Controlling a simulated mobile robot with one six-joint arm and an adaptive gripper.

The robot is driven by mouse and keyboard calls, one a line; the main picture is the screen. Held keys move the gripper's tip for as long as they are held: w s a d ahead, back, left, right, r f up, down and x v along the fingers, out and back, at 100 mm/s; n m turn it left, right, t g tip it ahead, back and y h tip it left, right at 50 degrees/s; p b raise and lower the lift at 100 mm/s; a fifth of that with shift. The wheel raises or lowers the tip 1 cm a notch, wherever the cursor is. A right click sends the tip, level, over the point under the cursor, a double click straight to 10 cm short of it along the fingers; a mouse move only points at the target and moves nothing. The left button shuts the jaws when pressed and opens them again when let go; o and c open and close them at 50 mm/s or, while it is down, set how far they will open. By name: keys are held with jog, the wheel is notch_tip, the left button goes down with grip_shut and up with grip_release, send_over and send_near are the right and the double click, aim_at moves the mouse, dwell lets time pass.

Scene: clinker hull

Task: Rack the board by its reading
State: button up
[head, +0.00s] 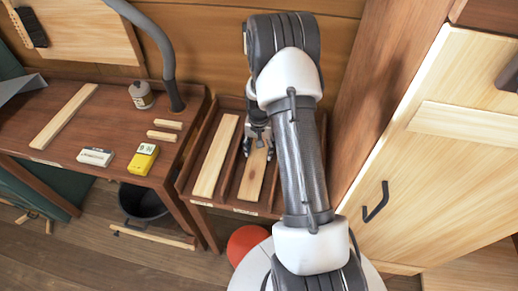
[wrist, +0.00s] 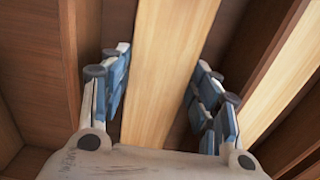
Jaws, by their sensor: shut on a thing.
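My gripper (head: 258,142) reaches down into the wooden rack (head: 186,180) and is shut on a pale board (head: 252,178), its fingers on the board's two long sides. The held board (wrist: 165,75) runs between the blue-padded fingers (wrist: 160,95) in the wrist view. It lies in a middle bay of the rack. A second pale board (head: 215,158) lies in the bay to its left. A third board (head: 62,117) lies on the bench. A yellow meter (head: 143,158) sits near the bench's front right; its reading is too small to tell.
The bench (head: 100,125) also holds a white box (head: 95,157), a small bottle (head: 141,95), short wood pieces (head: 165,129) and a grey curved pipe (head: 170,70). A dark bucket (head: 145,202) stands below. A pale cabinet door (head: 450,150) is close at right.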

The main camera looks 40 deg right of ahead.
jog(key=shift+f, duration=0.35)
jog(key=o, duration=1.3)
notch_tip(320, 180, up, 12)
jog(key=s+a+r+n+t, duration=0.1)
jog(key=s+a+r+n, duration=0.15)
jog(key=a+r, duration=0.45)
jog(key=s+a+r+n+t, duration=0.15)
jog(key=s+a+r, duration=0.3)
jog(key=r, duration=0.45)
jog(key=s+a+r+n, duration=0.1)
jog(key=s+a+n, duration=0.1)
jog(key=s, duration=0.3)
jog(key=s+a+r+n+t, duration=0.1)
jog(key=s+a+r, duration=0.1)
jog(key=s+a, duration=0.3)
jog(key=s+a+r+n+t, duration=0.1)
jog(key=s+a+r+n, duration=0.1)
jog(key=s+a, duration=0.2)
jog(key=shift+s+n, duration=0.3)
jog(key=shift+s, duration=0.65)
